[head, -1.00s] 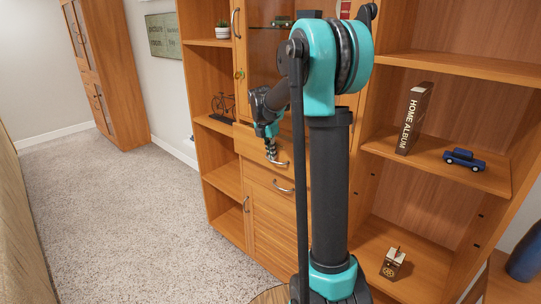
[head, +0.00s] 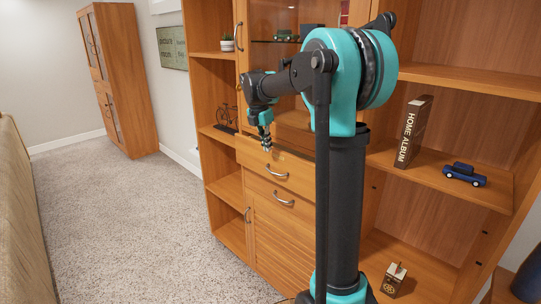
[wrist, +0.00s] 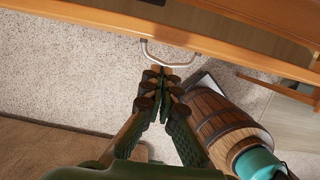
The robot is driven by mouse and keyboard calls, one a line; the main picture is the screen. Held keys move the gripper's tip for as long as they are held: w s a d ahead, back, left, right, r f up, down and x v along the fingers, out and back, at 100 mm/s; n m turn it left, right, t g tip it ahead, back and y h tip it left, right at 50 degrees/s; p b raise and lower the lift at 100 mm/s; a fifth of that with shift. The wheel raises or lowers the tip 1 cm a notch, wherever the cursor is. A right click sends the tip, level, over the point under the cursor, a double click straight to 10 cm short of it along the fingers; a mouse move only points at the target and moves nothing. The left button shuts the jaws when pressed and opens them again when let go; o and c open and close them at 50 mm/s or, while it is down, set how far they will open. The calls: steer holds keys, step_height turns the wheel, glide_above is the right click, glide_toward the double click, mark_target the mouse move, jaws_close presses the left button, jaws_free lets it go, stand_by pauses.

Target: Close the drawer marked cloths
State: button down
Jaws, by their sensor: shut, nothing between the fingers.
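The top drawer (head: 292,181) of the tall wooden wall unit has a curved metal handle (head: 277,172). It looks pulled out a little, with its top edge ahead of the cabinet. No marking can be read on it, so I cannot tell whether it is the cloths drawer. My gripper (head: 267,146) is shut and empty, just above and in front of that drawer's front. In the wrist view, my gripper (wrist: 160,72) points at the handle (wrist: 182,61), close to it; I cannot tell if they touch. The drawer front (wrist: 90,14) runs across the top there.
A second drawer (head: 262,192) with its own handle sits below. A glass-fronted section is above. Open shelves hold a bicycle ornament (head: 227,118), a book (head: 413,132) and a blue toy car (head: 465,174). Carpet (head: 130,220) lies clear at the left, beside a sofa (head: 22,210).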

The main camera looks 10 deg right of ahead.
mark_target(272, 164)
steer(key=s+a+n+t, duration=0.2)
steer(key=s+a+n, duration=0.2)
steer(key=s+a, duration=0.2)
steer(key=w+d+f, duration=0.4)
steer(key=w+f, duration=0.2)
steer(key=f, duration=0.3)
steer(key=shift+w, duration=0.25)
steer(key=shift+r, duration=0.1)
steer(key=w+d, duration=0.1)
steer(key=d, duration=0.1)
steer(key=w+d, duration=0.2)
steer(key=shift+d, duration=0.15)
